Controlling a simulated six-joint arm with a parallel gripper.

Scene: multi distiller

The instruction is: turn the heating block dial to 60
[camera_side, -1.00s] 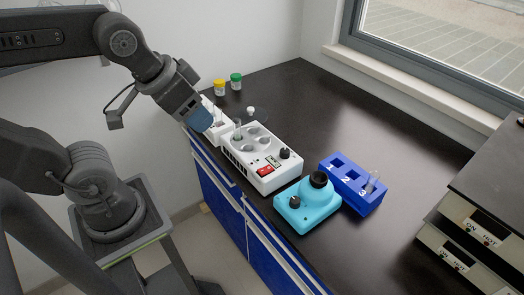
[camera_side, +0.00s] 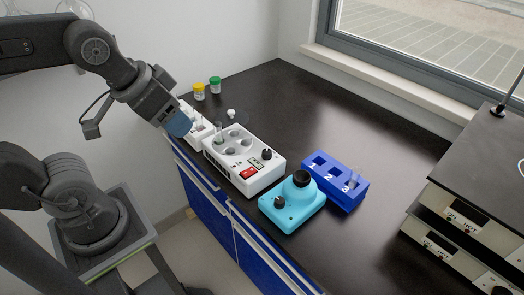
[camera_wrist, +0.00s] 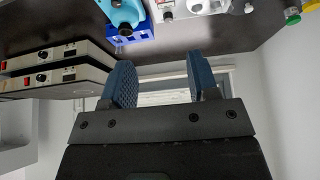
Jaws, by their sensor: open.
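The white heating block (camera_side: 243,160) stands on the dark bench, with round wells, a red switch and a black dial (camera_side: 267,154) at its right end. A tube stands in one of its left wells. I cannot read the dial's setting. My gripper (camera_side: 179,124) is above the bench's left edge, over or beside a smaller white unit (camera_side: 197,128), apart from the dial. In the wrist view my gripper (camera_wrist: 162,82) is open and empty, with blue fingers wide apart. The heating block (camera_wrist: 190,8) is partly cut off at that view's top.
A turquoise device (camera_side: 292,202) with a black knob and a blue numbered rack (camera_side: 336,180) stand right of the block. Yellow-capped (camera_side: 199,91) and green-capped (camera_side: 215,84) jars are behind. Stacked hotplates (camera_side: 458,215) fill the right. The bench's middle is clear.

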